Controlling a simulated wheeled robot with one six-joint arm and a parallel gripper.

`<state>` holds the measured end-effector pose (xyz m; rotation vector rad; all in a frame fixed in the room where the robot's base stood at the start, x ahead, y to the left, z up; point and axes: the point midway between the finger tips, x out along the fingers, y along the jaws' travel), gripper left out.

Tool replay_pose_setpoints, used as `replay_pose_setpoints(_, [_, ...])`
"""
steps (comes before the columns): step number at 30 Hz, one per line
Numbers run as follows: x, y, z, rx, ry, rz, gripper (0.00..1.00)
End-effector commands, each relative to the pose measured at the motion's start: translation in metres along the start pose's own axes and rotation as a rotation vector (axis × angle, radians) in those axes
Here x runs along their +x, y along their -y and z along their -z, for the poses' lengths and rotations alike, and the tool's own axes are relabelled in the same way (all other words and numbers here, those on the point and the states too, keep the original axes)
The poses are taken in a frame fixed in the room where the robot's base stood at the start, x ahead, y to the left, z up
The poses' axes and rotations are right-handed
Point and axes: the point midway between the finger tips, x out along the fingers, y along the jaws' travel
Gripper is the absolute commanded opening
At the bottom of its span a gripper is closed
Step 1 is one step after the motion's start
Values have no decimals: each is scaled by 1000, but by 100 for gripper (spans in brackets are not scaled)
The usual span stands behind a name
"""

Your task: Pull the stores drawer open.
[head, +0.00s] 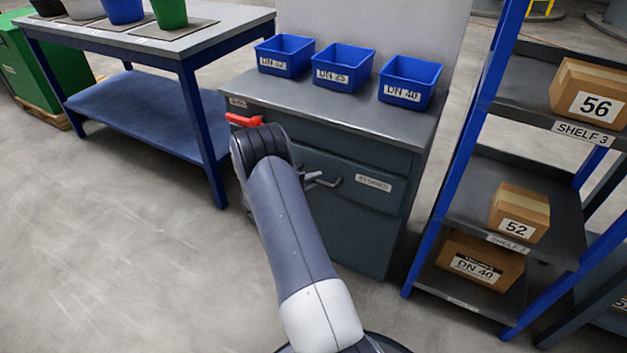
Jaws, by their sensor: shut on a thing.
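The stores drawer (340,197) is in the grey cabinet below the blue bins, with a pale label (373,183) on the right of its front. The label's text is hard to read. Its grey bar handle (332,183) shows just right of my arm. My gripper (316,179) is at this handle and shut on it. My wrist and forearm hide most of the gripper and the left part of the drawer front. The drawer front seems to stand slightly proud of the cabinet, but I cannot tell how far it is out.
Three blue bins (343,67) stand on the cabinet top (330,102). A red handle (244,120) sticks out at the cabinet's upper left. A blue-legged bench (150,105) is at the left. A shelf rack (465,150) with boxes stands close at the right. The floor (120,240) at front left is clear.

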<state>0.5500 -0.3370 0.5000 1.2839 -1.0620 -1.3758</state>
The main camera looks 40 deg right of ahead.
Motion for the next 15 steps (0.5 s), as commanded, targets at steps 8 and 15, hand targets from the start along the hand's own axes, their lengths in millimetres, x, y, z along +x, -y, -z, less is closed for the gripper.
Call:
replay_pose_setpoints(8, [-2,1,-1,-1,-1,1,0])
replay_pose_setpoints(15, [-27,8,-11,-2,-2,1,0])
